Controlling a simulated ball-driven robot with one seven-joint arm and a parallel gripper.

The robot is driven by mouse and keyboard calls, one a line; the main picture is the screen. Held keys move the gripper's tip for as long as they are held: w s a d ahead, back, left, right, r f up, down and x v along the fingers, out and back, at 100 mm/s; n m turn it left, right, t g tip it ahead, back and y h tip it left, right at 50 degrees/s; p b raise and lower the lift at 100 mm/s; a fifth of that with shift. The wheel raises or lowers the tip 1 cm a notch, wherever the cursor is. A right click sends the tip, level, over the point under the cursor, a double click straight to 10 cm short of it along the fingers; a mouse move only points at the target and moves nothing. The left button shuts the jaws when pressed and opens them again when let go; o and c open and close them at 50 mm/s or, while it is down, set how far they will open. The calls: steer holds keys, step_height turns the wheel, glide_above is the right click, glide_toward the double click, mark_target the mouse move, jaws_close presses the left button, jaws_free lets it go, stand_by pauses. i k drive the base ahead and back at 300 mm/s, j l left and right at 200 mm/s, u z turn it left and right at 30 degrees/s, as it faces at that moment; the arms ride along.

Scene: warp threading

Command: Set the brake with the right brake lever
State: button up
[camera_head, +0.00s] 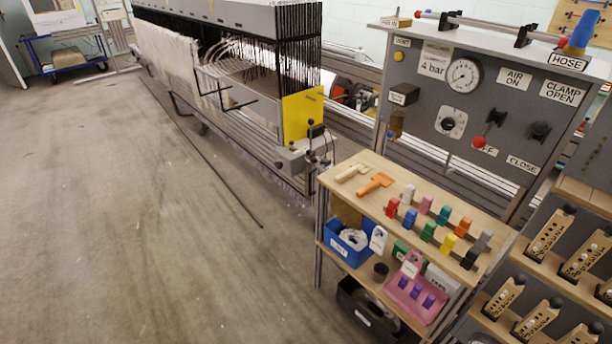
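The loom's long frame runs from the upper left to the middle of the view and ends at a yellow end plate (302,114). Below that plate is a grey metal box (297,158). Small dark knobs on short stems (310,123) stand at this end and look like lever handles. I cannot tell which of them, if any, is the right brake lever, nor whether a brake is set. No label is readable there. My gripper and arm are not in view.
A wooden-topped cart (352,205) with coloured blocks stands right of the loom end. Behind it is a grey panel (430,110) with a gauge, knobs and signs. A rack (562,285) fills the lower right. A thin dark bar (215,170) lies along the floor. Open floor (100,230) spreads left.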

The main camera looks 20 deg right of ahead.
mark_target(314, 159)
steer(key=i+z, duration=0.25)
steer(key=i, duration=0.6)
steer(key=i+j, duration=0.4)
steer(key=i+j+u, duration=0.15)
steer(key=i+j, duration=0.2)
steer(key=i, duration=0.25)
steer(key=i+j, duration=0.3)
steer(key=i, duration=0.2)
steer(key=i+j+u, duration=0.1)
steer(key=i+j, duration=0.25)
steer(key=i, duration=0.2)
